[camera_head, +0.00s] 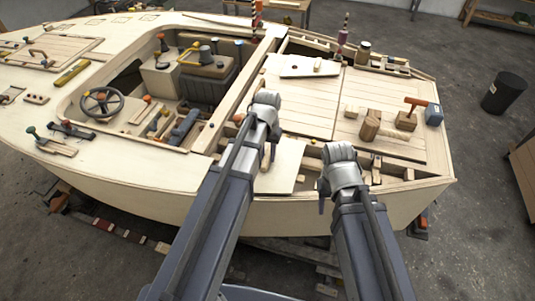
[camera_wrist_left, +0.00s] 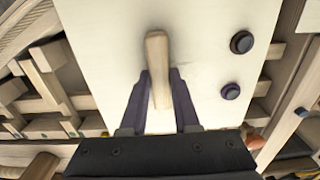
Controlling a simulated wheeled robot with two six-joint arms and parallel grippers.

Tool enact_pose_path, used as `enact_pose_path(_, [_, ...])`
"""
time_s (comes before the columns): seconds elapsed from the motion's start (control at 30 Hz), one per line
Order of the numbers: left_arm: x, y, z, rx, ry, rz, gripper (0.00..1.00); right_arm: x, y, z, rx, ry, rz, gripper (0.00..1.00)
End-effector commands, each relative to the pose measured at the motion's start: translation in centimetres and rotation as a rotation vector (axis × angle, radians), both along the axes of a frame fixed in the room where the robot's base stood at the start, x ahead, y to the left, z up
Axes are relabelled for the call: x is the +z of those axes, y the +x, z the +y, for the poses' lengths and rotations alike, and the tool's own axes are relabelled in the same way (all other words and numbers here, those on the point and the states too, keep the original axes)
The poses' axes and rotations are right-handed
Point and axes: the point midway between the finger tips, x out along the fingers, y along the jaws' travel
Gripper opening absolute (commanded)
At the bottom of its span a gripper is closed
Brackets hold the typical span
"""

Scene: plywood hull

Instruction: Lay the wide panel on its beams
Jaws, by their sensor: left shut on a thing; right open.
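The wide panel (camera_head: 286,171) is a pale, flat board at the near side of the deck, in front of the planked hatch covers. In the left wrist view the panel (camera_wrist_left: 210,30) fills the middle, with a wooden grip bar and two dark round knobs. My left gripper (camera_wrist_left: 159,88) has its dark fingers on either side of that bar, shut on it. In the head view my left gripper (camera_head: 268,150) is mostly hidden by its own wrist. Beams (camera_wrist_left: 55,103) show beside the panel. My right gripper (camera_head: 322,193) is open, right of the panel, its fingers barely visible.
A wooden mallet (camera_head: 370,125), blocks and an orange-handled tool (camera_head: 415,102) lie on the right hatch cover. A pale board (camera_head: 296,70) lies on the covers behind. The cockpit with steering wheel (camera_head: 101,102) is at left. An open framed bay (camera_head: 395,174) lies at right.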

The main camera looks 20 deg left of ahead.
Motion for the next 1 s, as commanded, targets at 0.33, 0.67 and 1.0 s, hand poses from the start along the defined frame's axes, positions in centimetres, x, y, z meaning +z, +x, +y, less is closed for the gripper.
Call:
enact_pose_path(0.33, [-0.75,0.00,0.01,0.000,0.000,0.000,0.00,-0.74,0.00,0.00,0.000,0.000,0.000,0.50])
enact_pose_path(0.67, [-1.03,0.00,0.00,0.000,0.000,0.000,0.41,-1.03,0.00,0.00,0.000,0.000,0.000,0.50])
enact_pose_path(1.0, [-1.04,0.00,0.00,0.000,0.000,0.000,0.65,-1.04,0.00,0.00,0.000,0.000,0.000,0.50])
